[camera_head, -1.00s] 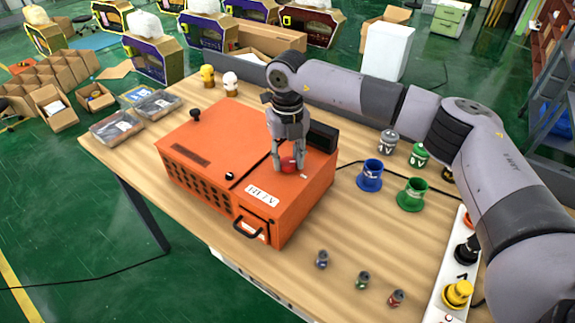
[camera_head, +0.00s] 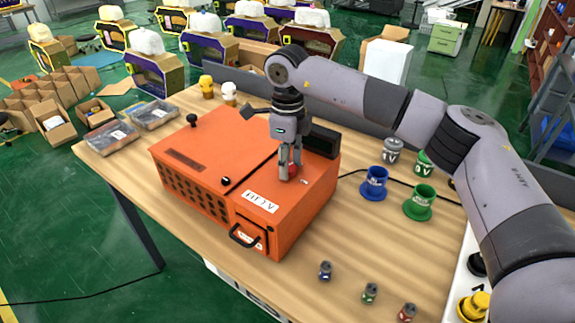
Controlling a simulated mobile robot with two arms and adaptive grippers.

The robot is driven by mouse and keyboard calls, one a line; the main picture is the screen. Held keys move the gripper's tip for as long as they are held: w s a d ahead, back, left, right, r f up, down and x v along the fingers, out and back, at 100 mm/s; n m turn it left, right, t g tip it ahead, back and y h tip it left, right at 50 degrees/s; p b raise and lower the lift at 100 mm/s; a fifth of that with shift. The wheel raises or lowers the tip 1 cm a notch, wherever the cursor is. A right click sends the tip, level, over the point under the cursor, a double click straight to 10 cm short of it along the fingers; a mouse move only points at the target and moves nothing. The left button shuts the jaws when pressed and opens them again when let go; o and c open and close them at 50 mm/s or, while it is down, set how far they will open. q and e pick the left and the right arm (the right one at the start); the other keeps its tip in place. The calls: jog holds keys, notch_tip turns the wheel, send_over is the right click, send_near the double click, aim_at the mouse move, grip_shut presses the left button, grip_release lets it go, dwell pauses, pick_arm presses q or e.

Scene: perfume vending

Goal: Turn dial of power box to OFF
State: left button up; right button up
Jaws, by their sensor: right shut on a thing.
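The orange power box (camera_head: 215,150) sits on the wooden table, with a black knob, a black handle on its front and a white label on top. A red dial (camera_head: 293,171) is on its top face near the right side. My right gripper (camera_head: 290,175) points down from above and is shut on the red dial, whose sides are mostly hidden by the fingers. The dial's markings are too small to read. My left gripper is not in view.
Blue (camera_head: 374,184) and green (camera_head: 420,203) cups stand right of the box, with several small bottles at the table's front. A white strip with a yellow button (camera_head: 474,305) lies at the right. Grey trays (camera_head: 111,137) lie at the left.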

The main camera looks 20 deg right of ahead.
jog(key=shift+r+n, duration=0.1)
jog(key=shift+n, duration=0.5)
jog(key=o, duration=1.2)
jog(key=shift+c, duration=0.2)
notch_tip(320, 180, up, 12)
